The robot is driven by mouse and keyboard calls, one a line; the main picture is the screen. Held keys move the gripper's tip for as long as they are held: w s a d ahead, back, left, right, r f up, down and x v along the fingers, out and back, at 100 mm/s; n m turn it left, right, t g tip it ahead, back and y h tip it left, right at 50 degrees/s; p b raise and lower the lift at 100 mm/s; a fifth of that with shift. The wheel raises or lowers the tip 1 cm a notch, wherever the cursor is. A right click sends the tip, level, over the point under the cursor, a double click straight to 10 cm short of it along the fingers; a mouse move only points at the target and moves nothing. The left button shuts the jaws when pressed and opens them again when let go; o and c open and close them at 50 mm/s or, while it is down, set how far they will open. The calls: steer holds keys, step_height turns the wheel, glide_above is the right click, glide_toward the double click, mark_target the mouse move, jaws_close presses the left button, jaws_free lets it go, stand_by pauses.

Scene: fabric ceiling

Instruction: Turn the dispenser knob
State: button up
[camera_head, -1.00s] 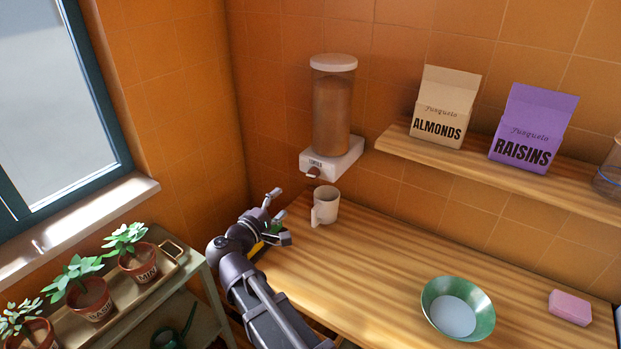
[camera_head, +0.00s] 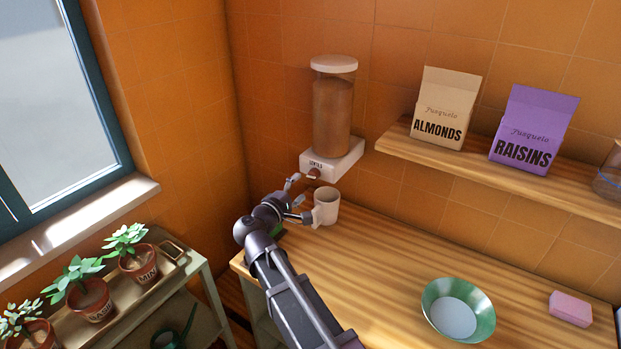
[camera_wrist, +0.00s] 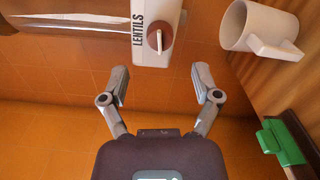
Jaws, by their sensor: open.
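The dispenser (camera_head: 331,118) is a clear cylinder with brown contents and a white lid on a white base labelled LENTILS, fixed to the wall. Its brown knob (camera_head: 313,173) is on the front of the base, and the knob (camera_wrist: 160,38) shows fully in the wrist view with a pale bar across it. My gripper (camera_head: 304,197) is just below and in front of the knob. In the wrist view its two fingers (camera_wrist: 161,78) are spread and empty, pointing toward the base, with the knob ahead between them and apart from both.
A white mug (camera_head: 326,206) stands on the wooden counter (camera_head: 370,255) close beside my gripper; whether they touch is unclear. A green bowl (camera_head: 458,308) and pink sponge (camera_head: 570,309) lie to the right. A shelf holds almonds (camera_head: 443,108) and raisins (camera_head: 531,130) cartons.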

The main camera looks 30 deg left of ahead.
mark_target(310, 178)
steer(key=shift+w+d, duration=0.15)
steer(key=shift+w, duration=1.3)
steer(key=shift+w+d, duration=0.1)
steer(key=shift+w, duration=1.35)
jaws_close()
